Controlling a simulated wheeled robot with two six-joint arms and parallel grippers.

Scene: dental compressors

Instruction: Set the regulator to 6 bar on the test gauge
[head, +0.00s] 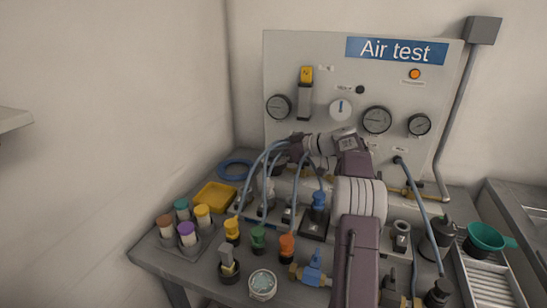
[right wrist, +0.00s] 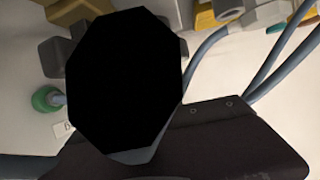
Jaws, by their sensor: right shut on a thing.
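The grey test panel (head: 450,70) stands at the back of the bench. It carries a large round gauge (head: 377,120), smaller gauges at left (head: 278,106) and right (head: 419,124), and a white dial with a blue mark (head: 341,110). The dial readings are too small to tell. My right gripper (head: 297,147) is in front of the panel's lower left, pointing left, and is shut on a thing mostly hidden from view. I cannot tell whether that is the regulator's knob. In the right wrist view a black eight-sided shape (right wrist: 124,85) covers the middle. My left gripper is not in view.
Blue-grey hoses (head: 262,160) arch beside my right gripper. Colour-capped jars (head: 187,233), a yellow tray (head: 215,196) and small fittings crowd the bench's left and front. A green funnel (head: 485,238) stands at right.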

